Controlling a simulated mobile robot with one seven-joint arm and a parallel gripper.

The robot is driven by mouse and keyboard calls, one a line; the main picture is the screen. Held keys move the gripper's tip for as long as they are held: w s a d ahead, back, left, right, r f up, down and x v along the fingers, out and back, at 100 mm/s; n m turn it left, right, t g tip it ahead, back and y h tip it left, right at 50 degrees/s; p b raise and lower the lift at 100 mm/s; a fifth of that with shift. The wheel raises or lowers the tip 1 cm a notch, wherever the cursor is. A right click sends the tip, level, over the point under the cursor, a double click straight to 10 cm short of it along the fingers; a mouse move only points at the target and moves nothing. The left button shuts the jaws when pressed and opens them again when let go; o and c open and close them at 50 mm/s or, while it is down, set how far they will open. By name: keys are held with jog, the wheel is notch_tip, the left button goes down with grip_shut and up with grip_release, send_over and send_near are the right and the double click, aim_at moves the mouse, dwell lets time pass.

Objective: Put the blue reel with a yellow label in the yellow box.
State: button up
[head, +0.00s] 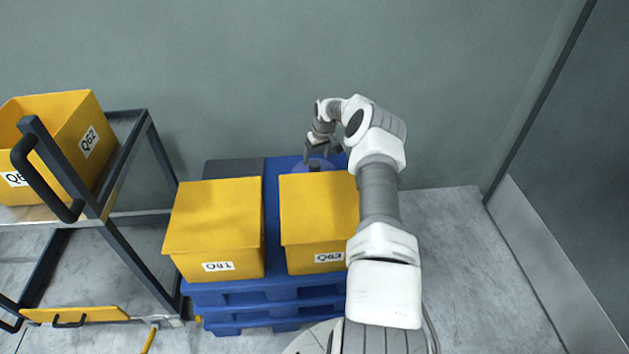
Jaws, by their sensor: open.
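A bluish reel (299,168) with a dark hub lies on the blue pallet stack, partly hidden behind the yellow box marked Q63 (319,208). No yellow label shows on it from here. My gripper (322,154) is open and empty, pointing down just over the reel's hub; whether it touches cannot be told. An open-topped yellow box marked Q62 (82,152) stands on the cart at the left. Another yellow box, marked Q41 (214,228), stands left of Q63 on the pallets. The tops of Q41 and Q63 look closed.
The blue pallets (262,292) stand on a grey floor near the back wall. A dark flat item (233,169) lies behind Q41. The dark-framed cart (142,128) has a black handle. A yellow panel (75,316) is low on the cart. The floor at right (470,260) is clear.

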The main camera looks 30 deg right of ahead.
aim_at(315, 163)
jog(key=shift+b+x, duration=1.5)
jog(key=shift+x, duration=1.55)
grip_shut()
jog(key=shift+r, duration=0.1)
